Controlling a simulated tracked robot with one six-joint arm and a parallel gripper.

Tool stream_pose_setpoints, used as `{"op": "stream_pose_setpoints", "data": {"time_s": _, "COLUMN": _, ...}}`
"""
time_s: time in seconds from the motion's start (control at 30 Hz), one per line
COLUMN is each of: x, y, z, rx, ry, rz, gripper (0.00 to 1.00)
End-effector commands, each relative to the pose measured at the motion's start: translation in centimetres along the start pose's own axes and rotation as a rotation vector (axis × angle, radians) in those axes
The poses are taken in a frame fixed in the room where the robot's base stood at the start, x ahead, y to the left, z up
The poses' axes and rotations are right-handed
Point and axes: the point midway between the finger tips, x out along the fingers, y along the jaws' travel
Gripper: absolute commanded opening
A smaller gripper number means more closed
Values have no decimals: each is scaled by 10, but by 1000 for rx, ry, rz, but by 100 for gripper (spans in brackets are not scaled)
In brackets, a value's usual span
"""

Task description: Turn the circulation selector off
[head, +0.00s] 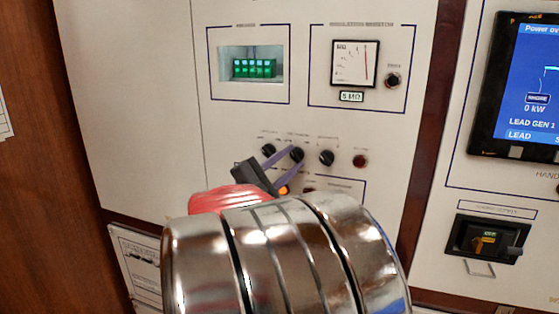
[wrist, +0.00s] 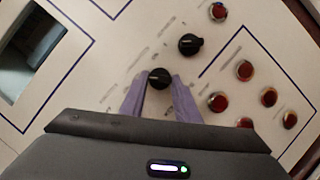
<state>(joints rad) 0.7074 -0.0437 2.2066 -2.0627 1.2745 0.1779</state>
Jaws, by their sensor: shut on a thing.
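A row of three black rotary knobs is on the white panel; the labels above them are too small to read, so I cannot confirm by name which is the circulation selector. My gripper (head: 290,156) is at the middle knob (head: 297,154). In the wrist view, its two purple fingers (wrist: 160,88) are on either side of that knob (wrist: 159,78), shut on it. The knob's pointer position is hard to make out. The right knob (head: 326,157) is free and also shows in the wrist view (wrist: 190,44). The left knob (head: 268,149) is beside one finger.
A red lamp (head: 360,161) is right of the knobs; several red lamps or buttons (wrist: 244,70) sit close by. Above are a green-lit display window (head: 254,68) and a white needle meter (head: 354,63). A blue screen (head: 530,85) is at the right. My wrist hides the lower panel.

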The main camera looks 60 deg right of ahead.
Motion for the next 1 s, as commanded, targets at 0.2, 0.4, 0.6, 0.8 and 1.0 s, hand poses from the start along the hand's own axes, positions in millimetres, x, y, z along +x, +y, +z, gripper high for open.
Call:
{"op": "stream_pose_setpoints", "data": {"time_s": 0.2, "x": -1, "y": -6, "z": -3, "rx": -131, "ry": 8, "rz": 45, "gripper": 7}}
{"op": "stream_pose_setpoints", "data": {"time_s": 0.4, "x": -1, "y": -7, "z": -3, "rx": -190, "ry": 9, "rz": 71, "gripper": 7}}
{"op": "stream_pose_setpoints", "data": {"time_s": 0.6, "x": -1, "y": -6, "z": -3, "rx": -207, "ry": 10, "rz": 78, "gripper": 6}}
{"op": "stream_pose_setpoints", "data": {"time_s": 0.8, "x": -1, "y": -6, "z": -3, "rx": -207, "ry": 10, "rz": 78, "gripper": 7}}
{"op": "stream_pose_setpoints", "data": {"time_s": 1.0, "x": -1, "y": -5, "z": -3, "rx": -205, "ry": 8, "rz": 79, "gripper": 37}}
